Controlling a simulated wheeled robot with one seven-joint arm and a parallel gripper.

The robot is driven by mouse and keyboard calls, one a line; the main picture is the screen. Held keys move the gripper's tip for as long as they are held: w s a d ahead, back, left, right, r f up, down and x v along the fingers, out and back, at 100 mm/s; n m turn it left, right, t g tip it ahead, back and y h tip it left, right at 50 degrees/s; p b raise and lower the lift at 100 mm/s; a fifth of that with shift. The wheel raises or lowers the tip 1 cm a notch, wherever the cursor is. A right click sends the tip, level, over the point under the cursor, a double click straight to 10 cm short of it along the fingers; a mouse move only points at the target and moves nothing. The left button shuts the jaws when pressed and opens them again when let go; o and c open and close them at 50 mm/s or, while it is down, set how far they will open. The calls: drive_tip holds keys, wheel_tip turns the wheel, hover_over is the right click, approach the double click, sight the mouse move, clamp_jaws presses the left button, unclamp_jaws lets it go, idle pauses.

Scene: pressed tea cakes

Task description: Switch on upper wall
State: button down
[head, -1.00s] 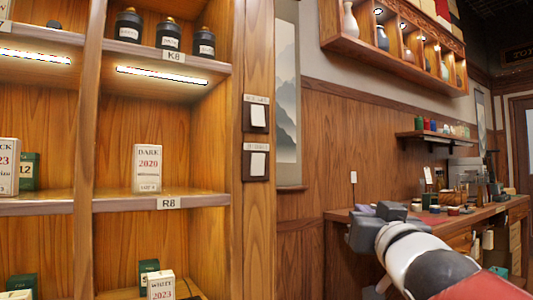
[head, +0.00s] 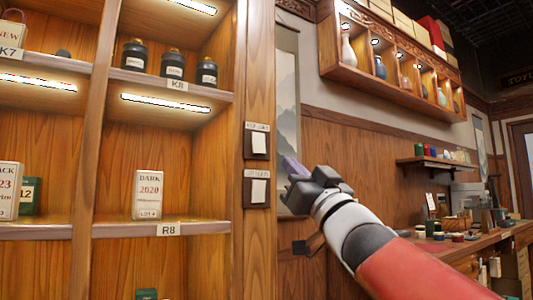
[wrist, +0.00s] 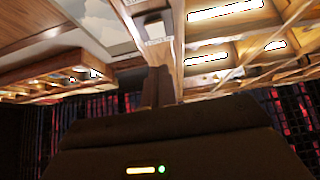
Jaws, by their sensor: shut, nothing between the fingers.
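Two wall switches with pale rockers and dark plates sit one above the other on the wooden post beside the shelves: the upper switch (head: 258,141) and the lower switch (head: 257,189). Each has a small label above it, too small to read. My gripper (head: 291,166) is shut and empty, to the right of the switches in the head view, at a height between them, and apart from them in the picture. One switch (wrist: 154,28) shows in the wrist view, beyond my gripper (wrist: 159,80); I cannot tell which one. The gripper's body fills the lower part there.
Lit shelves (head: 165,225) with tins and boxes stand at the left. A wall cabinet (head: 400,86) with lit vases hangs at the upper right. A hanging scroll (head: 288,105) is behind my gripper. A small shelf (head: 435,161) and a cluttered counter (head: 470,240) are at the right.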

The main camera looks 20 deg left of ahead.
sight(259, 146)
drive_tip(key=x, duration=0.3)
drive_tip(key=f+p+x, duration=0.1)
drive_tip(key=x, duration=0.2)
drive_tip(key=w+a+p+x, duration=0.1)
drive_tip(key=x, duration=0.2)
drive_tip(key=shift+f, duration=0.3)
drive_tip(key=shift+w+a, duration=0.3)
drive_tip(key=shift+a, duration=0.05)
